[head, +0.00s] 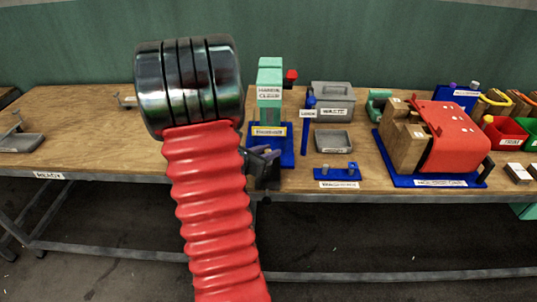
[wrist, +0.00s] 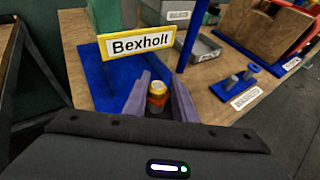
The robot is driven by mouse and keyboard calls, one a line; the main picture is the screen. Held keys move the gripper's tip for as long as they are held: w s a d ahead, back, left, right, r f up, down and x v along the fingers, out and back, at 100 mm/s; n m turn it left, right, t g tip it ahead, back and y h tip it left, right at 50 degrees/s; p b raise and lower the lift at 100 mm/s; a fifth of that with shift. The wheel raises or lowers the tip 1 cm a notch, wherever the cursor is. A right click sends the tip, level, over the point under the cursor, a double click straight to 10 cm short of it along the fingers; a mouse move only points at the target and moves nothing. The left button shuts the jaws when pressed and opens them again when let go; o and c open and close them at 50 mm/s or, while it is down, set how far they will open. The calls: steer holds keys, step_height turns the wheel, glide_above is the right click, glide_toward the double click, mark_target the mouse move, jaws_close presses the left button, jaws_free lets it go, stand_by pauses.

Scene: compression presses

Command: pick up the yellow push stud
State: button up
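The stud's lower end is hard to make out. In the head view my gripper (head: 268,154) is at the front of the green press (head: 269,103), by the table's front edge. I cannot make out the stud there.
A yellow-framed Bexholt sign (wrist: 138,42) is just beyond my fingers. A blue upright post (head: 304,127) stands right of the press. Further right are a grey tray (head: 333,141), a blue plate with pegs (head: 337,174) and a red-covered press (head: 455,137). The table's left is mostly bare.

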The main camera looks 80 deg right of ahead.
mark_target(268, 150)
steer(key=shift+a+f, duration=0.15)
steer(key=shift+f, duration=0.05)
jaws_close()
steer(key=shift+r, duration=5.15)
